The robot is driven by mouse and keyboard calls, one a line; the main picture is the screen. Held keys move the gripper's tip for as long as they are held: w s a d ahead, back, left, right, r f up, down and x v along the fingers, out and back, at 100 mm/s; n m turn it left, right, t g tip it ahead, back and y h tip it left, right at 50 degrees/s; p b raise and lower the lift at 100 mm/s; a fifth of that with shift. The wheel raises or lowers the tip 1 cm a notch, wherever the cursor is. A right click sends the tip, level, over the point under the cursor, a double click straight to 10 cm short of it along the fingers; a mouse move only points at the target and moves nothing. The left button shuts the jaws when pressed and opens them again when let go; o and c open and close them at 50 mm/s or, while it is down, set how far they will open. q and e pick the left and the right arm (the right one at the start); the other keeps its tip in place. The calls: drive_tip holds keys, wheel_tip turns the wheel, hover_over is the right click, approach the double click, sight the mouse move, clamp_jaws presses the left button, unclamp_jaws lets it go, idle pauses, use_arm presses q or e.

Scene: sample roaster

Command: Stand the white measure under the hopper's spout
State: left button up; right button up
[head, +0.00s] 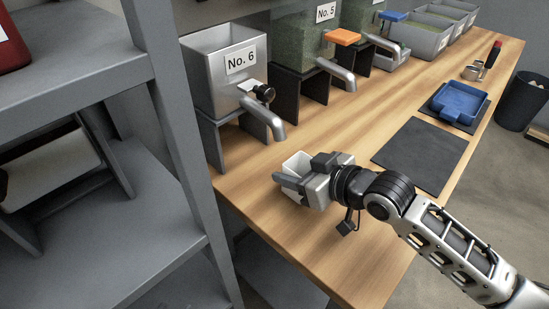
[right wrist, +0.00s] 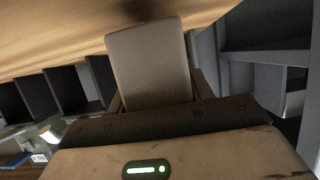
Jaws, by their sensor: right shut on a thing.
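My right gripper (head: 303,186) is shut on the white measure (head: 296,164), an open-topped square cup held about upright near the bench's front edge. In the right wrist view the measure (right wrist: 150,62) fills the space between the fingers. I cannot tell whether its base touches the bench. The nearest hopper is the grey one marked No. 6 (head: 212,72), on dark supports. Its spout (head: 265,112) slopes down toward the bench. The measure is in front of this spout and to its right, apart from it. My left gripper is not in view.
A hopper marked No. 5 (head: 299,55) and more bins stand farther along the wooden bench (head: 330,250). A dark mat (head: 421,155), a blue tray (head: 460,102) and a metal scoop (head: 474,70) lie to the right. A grey shelf frame (head: 180,130) stands close at left.

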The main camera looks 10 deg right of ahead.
drive_tip(key=shift+w+a, duration=0.35)
drive_tip(key=shift+w, duration=0.2)
drive_tip(key=shift+w+a, duration=0.35)
drive_tip(key=shift+w, duration=0.2)
drive_tip(key=x, duration=0.3)
drive_tip(key=shift+w+a+r, duration=0.15)
drive_tip(key=shift+w+a, duration=0.05)
drive_tip(key=shift+w, duration=0.05)
drive_tip(key=shift+d+f, duration=0.1)
drive_tip(key=shift+f, duration=0.25)
drive_tip(key=o, duration=1.1)
drive_tip(key=shift+f, duration=0.15)
drive_tip(key=shift+c, duration=0.2)
drive_tip(key=v, duration=1.2)
